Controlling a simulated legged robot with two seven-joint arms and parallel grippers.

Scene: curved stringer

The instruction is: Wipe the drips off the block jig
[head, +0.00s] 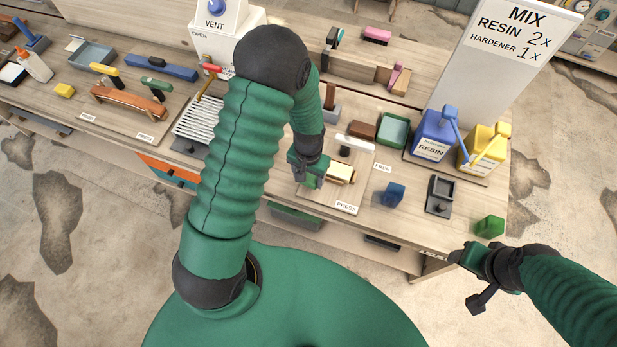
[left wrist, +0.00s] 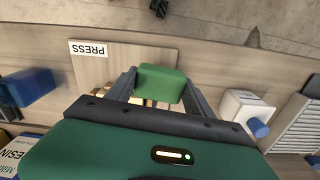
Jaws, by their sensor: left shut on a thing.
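My left gripper (head: 309,174) is shut on a green block-shaped pad (left wrist: 162,83). It is at the near left edge of the pale board labelled PRESS (head: 346,208), beside a tan and brass-coloured piece (head: 341,173) that I take to be part of the block jig. In the left wrist view, the pad sits between the fingers (left wrist: 163,92) and hides part of the board (left wrist: 118,62) and jig. I cannot tell whether the pad touches the jig. No drips can be made out. My right gripper (head: 470,258) is off the bench's near right edge; its jaws are unclear.
Blue resin (head: 434,137) and yellow (head: 482,147) containers stand behind. My left arm hides the bench's middle.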

